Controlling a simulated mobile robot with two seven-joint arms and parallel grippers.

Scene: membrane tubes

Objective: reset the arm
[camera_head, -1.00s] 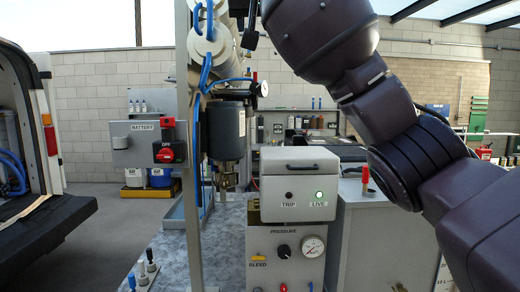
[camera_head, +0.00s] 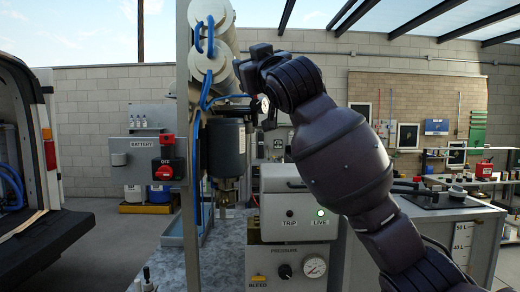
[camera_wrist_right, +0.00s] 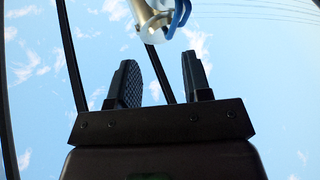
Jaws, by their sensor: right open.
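My right arm (camera_head: 345,165) reaches up from the lower right in the head view. Its gripper (camera_head: 245,67) is beside the right ends of the white membrane tubes (camera_head: 211,65), at about the height of the lower one. I cannot tell whether it touches them. In the right wrist view the gripper (camera_wrist_right: 160,82) is open, with two dark fingers apart and nothing between them. A tube end with a blue hose (camera_wrist_right: 181,17) shows beyond the fingertips. My left gripper is not in view.
A dark pump or motor (camera_head: 225,145) hangs below the tubes beside a grey post (camera_head: 186,200). A grey box marked TRIP and LIVE (camera_head: 298,190) has a lit green lamp and stands above a pressure panel (camera_head: 285,262). An open vehicle (camera_head: 30,200) is at the left.

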